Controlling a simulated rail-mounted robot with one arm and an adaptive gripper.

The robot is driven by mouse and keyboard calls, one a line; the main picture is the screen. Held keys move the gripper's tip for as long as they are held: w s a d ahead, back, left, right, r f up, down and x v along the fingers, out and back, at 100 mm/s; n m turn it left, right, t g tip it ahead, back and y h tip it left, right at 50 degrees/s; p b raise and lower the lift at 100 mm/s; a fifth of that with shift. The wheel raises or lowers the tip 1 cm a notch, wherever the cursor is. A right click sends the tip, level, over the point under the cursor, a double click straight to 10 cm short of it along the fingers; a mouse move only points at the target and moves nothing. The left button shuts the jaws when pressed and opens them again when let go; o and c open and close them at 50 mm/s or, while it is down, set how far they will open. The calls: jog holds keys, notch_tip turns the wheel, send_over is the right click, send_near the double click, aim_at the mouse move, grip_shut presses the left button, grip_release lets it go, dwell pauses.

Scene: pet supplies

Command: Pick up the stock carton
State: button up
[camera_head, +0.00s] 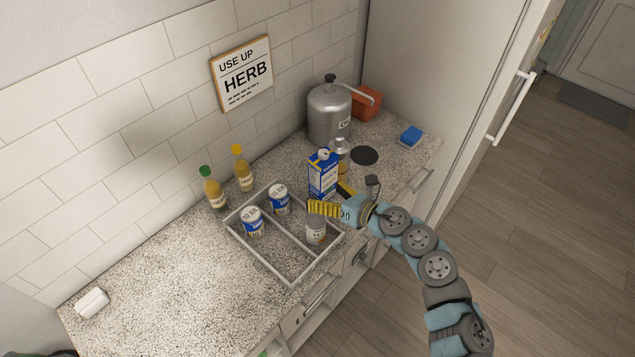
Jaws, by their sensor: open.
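The stock carton (322,178) is a blue and white carton with a pale cap, standing upright on the speckled counter behind the right end of a divided tray. My gripper (334,197) is at the carton's lower right, on the near side. Its yellow fingers are apart, one in front of the carton's base and one by its right side. I cannot tell whether either finger touches the carton. The fingers hide part of the carton's lower right side.
The divided tray (262,264) holds two blue-labelled cans (253,223) and a jar (316,231) close under my gripper. A glass bottle (342,157) and a metal canister (328,115) stand behind the carton. Two capped bottles (214,194) stand by the wall. The left counter is mostly clear.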

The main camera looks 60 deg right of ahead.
jog(key=s+d+r+g+h, duration=0.1)
jog(key=s+d+r+h, duration=0.15)
jog(key=s+d, duration=0.45)
jog(key=b, duration=0.2)
send_near(328, 156)
jog(key=shift+w, duration=1.2)
jog(key=shift+w+d+f+n+h+p, duration=0.15)
jog(key=shift+w+d+f, duration=0.15)
jog(key=shift+w, duration=0.2)
jog(key=shift+w+d+f+n+h+p, duration=0.1)
jog(key=shift+w+d+f+h+p, duration=0.05)
jog(key=shift+w+f, duration=0.3)
jog(key=shift+w+d+f+n+h+p, duration=0.15)
jog(key=shift+w+d+f, duration=0.1)
jog(key=shift+w, duration=0.6)
jog(key=shift+d, duration=0.1)
jog(key=shift+p+x, duration=0.35)
jog(key=shift+x, duration=1.6)
jog(key=shift+w+d+f, duration=0.1)
jog(key=shift+w+d, duration=0.1)
jog(key=shift+w, duration=0.4)
